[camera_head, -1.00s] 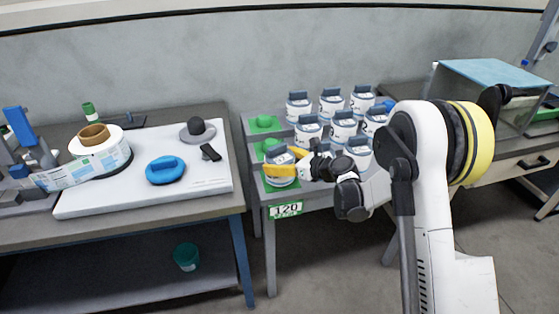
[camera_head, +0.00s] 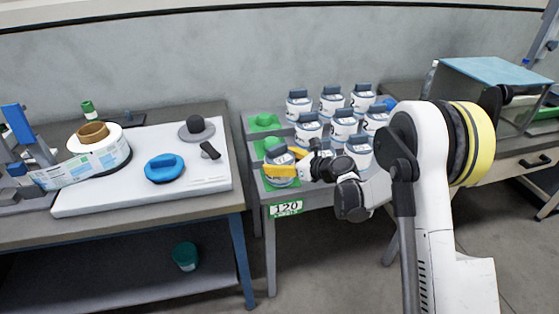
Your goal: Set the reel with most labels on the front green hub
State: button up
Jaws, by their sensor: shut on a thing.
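My gripper (camera_head: 282,163) has yellow fingers and is shut on a white reel (camera_head: 281,182) with a dark grip on top. The reel is at the front left of the small table, over the front green square; the hub there is hidden, and I cannot tell whether the reel rests fully down. A middle green hub (camera_head: 272,146) shows partly behind it, and a back green hub (camera_head: 264,121) stands bare. Several other white reels (camera_head: 343,126) with grey grips stand in rows to the right. Label counts are too small to read.
On the left bench are a label roll (camera_head: 110,150), a blue knobbed disc (camera_head: 165,169) and a grey disc (camera_head: 197,133). A green cup (camera_head: 186,256) is on the shelf below.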

aim_at(292, 163)
jog(key=shift+f, duration=0.2)
jog(key=o, duration=1.1)
jog(key=shift+v, duration=5.55)
jog(key=shift+w+r, duration=0.1)
